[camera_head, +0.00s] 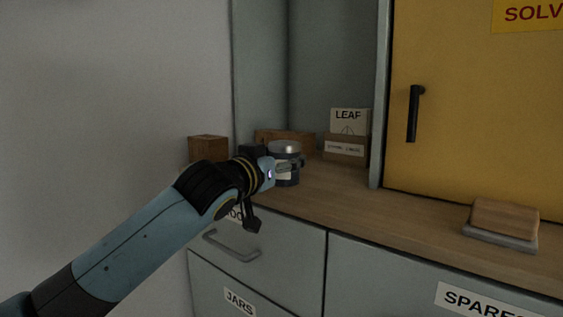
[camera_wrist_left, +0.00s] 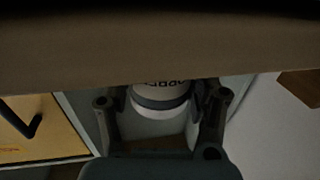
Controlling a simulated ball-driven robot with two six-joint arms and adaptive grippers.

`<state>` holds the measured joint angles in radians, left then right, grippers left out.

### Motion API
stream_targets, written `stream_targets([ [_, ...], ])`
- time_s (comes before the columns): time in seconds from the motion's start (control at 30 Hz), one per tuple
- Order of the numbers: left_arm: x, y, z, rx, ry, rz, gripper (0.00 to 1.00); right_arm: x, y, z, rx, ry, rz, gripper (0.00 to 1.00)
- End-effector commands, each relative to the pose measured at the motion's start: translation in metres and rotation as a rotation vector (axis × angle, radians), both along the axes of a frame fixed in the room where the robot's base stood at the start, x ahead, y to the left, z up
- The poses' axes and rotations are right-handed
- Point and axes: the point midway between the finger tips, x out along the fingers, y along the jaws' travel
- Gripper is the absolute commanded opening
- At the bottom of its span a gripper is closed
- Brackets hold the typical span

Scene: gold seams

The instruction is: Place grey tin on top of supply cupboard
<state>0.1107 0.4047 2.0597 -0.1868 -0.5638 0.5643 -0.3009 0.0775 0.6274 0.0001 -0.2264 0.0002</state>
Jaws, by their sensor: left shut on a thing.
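The grey tin (camera_head: 285,148) with its silvery lid stands upright in my left gripper (camera_head: 289,168), which is shut on it. In the left wrist view the tin (camera_wrist_left: 160,97), with a pale label and dark band, sits between the two fingers of my left gripper (camera_wrist_left: 160,110). The tin is at the left end of the wooden top (camera_head: 350,196) of a grey drawer cupboard (camera_head: 285,240), which I take as the supply cupboard. Whether the tin's base touches the wood is hidden. My right gripper is not in view.
Behind the tin stand a LEAF box (camera_head: 349,119), a box under it (camera_head: 344,149) and a wooden box (camera_head: 270,138). A brown block (camera_head: 208,148) is at left. A yellow door (camera_head: 460,110) stands right. A wood-topped block (camera_head: 504,217) lies on the front right worktop.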

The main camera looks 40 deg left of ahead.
Motion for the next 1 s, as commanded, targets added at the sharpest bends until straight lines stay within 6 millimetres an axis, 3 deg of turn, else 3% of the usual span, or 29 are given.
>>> stream_targets([
  [0.07,0.000,0.000,-0.002,0.000,-0.001,0.000,0.19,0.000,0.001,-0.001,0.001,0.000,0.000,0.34],
  [0.1,0.000,0.000,-0.002,0.000,0.000,0.000,0.65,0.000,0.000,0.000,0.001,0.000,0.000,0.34],
  [0.23,0.000,0.000,-0.002,0.000,0.000,0.000,0.82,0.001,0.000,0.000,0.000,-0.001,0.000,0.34],
  [0.63,-0.007,-0.001,0.000,0.001,0.001,-0.001,0.83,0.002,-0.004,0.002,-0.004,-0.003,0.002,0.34],
  [1.0,-0.085,-0.010,0.000,0.004,0.003,-0.002,0.83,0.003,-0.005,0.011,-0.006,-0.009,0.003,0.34],
])
